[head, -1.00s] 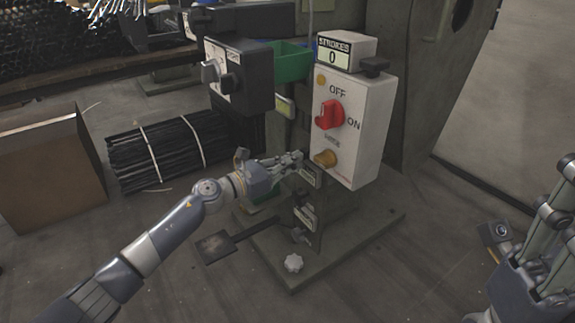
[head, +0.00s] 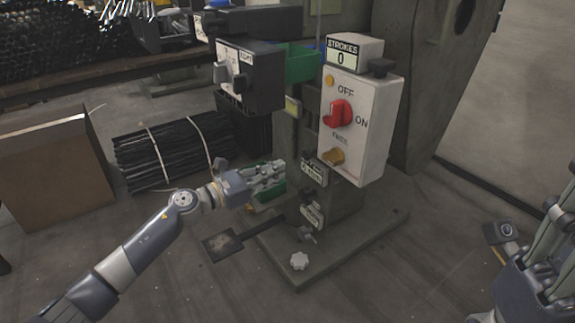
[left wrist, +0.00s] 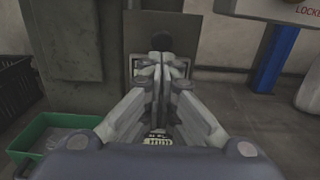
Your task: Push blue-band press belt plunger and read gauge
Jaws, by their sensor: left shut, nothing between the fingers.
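I cannot make out a plunger, gauge or blue band for certain. My right gripper (head: 545,235) is partly cut off at the right edge.
A black box with a knob (head: 250,78) hangs left of the control box. A bundle of dark rods (head: 170,155) and a brown carton (head: 50,155) lie at left. A green bin (left wrist: 60,135) and a blue post (left wrist: 275,55) show in the left wrist view. Floor in front is clear.

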